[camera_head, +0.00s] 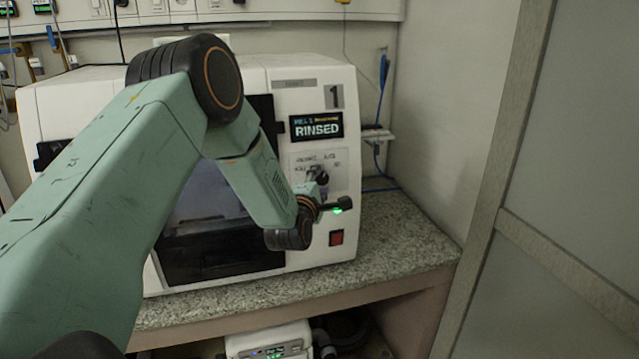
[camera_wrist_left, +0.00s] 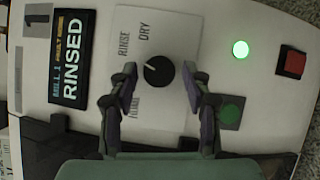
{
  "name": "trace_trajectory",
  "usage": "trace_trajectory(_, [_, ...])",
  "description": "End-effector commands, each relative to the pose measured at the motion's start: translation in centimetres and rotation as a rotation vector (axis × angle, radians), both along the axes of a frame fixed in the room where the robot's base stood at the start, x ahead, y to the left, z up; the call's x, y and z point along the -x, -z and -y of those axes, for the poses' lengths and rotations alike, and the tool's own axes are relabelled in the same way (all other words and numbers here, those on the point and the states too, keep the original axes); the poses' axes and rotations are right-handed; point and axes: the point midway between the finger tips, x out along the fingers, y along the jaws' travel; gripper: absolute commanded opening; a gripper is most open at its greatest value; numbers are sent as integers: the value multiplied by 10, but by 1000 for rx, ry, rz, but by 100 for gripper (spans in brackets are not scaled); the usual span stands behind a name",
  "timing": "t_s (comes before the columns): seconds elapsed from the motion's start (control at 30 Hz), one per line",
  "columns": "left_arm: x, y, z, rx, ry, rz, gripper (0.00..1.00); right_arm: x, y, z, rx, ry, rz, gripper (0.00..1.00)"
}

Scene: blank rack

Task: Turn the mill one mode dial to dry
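Mill one is a white machine (camera_head: 310,80) marked 1, with a dark door and a display (camera_head: 317,126) reading RINSED; the display also shows in the left wrist view (camera_wrist_left: 73,56). Its mode dial is a round black knob (camera_wrist_left: 158,72) on a pale plate lettered RINSE, DRY and a third, partly hidden word. Its exact pointer direction is hard to tell. My left gripper (camera_wrist_left: 160,82) is open, its two fingers on either side of the dial, apart from it as far as I see. In the head view my left gripper (camera_head: 318,190) partly covers the dial area. My right gripper is not in view.
A lit green lamp (camera_wrist_left: 240,48), a red switch (camera_wrist_left: 292,63) and a dark green button (camera_wrist_left: 230,112) are near the dial. The machine stands on a speckled counter (camera_head: 400,235). A wall and a framed panel (camera_head: 570,200) close off the right.

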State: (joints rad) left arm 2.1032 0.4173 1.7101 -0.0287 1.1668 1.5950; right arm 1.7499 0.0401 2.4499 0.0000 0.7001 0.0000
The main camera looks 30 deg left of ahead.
Motion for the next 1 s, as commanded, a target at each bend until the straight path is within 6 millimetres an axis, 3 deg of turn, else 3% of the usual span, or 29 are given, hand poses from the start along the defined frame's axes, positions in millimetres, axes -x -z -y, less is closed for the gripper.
trace_trajectory(0.5, [0, 0, 1, -2, 4, 0, 2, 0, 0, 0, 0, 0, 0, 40])
trace_trajectory(1.0, [0, -5, 1, -110, 31, -127, 2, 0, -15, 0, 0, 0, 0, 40])
